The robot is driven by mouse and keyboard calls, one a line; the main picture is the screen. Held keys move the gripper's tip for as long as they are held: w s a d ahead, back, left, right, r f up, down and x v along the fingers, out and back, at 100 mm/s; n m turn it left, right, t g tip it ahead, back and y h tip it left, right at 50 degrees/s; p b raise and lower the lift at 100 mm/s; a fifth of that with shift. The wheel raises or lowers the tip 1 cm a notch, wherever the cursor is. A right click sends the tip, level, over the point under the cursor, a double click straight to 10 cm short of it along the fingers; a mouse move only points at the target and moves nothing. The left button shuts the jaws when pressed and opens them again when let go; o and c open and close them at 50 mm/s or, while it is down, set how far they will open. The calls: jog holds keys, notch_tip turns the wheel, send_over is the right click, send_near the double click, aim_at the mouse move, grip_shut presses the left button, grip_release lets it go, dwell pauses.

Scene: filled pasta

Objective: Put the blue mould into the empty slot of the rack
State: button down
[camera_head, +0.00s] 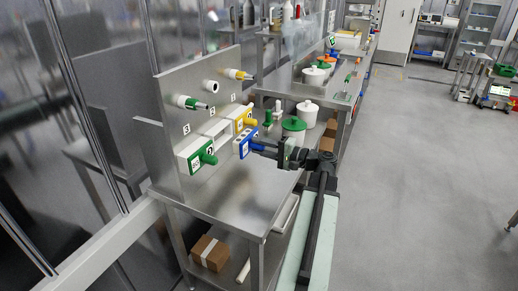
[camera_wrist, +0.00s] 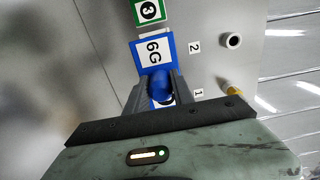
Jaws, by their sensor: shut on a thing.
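My gripper (camera_head: 261,147) is shut on the round blue handle of the blue mould (camera_head: 243,145). The mould has a white label and is held in front of the upright rack panel (camera_head: 168,113). A green mould (camera_head: 196,156) sits at the left of the rack. Between green and yellow is a pale slot (camera_head: 212,128) without a mould. The gap between blue mould and panel is unclear.
Pegs with white and yellow ends (camera_head: 238,74) stick out of the panel above the moulds. Green-and-white containers (camera_head: 293,128) and a white lidded jar (camera_head: 307,112) stand on the bench to the right. The steel bench top (camera_head: 235,187) below the rack is clear.

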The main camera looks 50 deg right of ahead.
aim_at(250, 144)
jog(key=shift+a, duration=0.1)
jog(key=shift+x, duration=2.85)
jog(key=shift+x, duration=2.3)
jog(key=c, duration=0.8)
grip_release()
jog(key=shift+o, duration=0.2)
jog(key=shift+s, duration=0.1)
jog(key=shift+v, duration=3.4)
jog(key=v, duration=0.8)
